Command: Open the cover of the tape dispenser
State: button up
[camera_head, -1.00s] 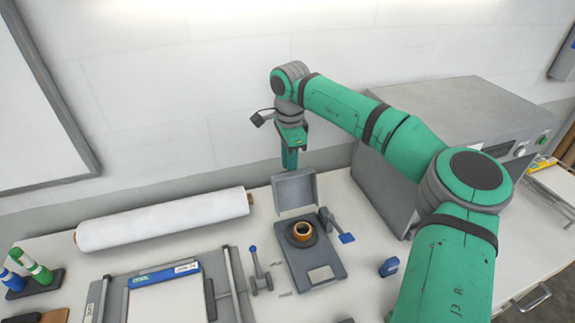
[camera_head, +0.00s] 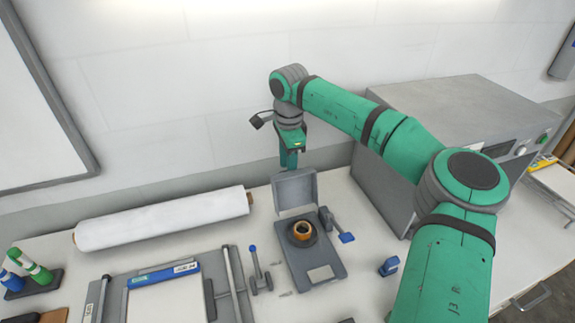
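The tape dispenser (camera_head: 318,262) is a dark grey box on the white table, with an orange-brown tape roll (camera_head: 302,231) on a round hub inside. Its cover (camera_head: 294,191) stands upright at the back edge, hinged open, so the roll is exposed. My gripper (camera_head: 288,163) points down just behind and above the top edge of the cover. Its fingers look close together in this view, and I cannot tell whether they are open or touch the cover. Nothing is seen held in it.
A large white roll (camera_head: 165,219) lies to the left. A blue-handled lever (camera_head: 340,232) is right of the dispenser, and another (camera_head: 257,262) is left. A flat framed plate (camera_head: 165,295) is at front left. A big grey machine (camera_head: 455,115) stands behind my arm at right.

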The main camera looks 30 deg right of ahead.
notch_tip(320, 180, up, 11)
jog(key=shift+s, duration=0.25)
jog(key=shift+a+f, duration=0.1)
jog(key=shift+s, duration=0.1)
dwell(0.5)
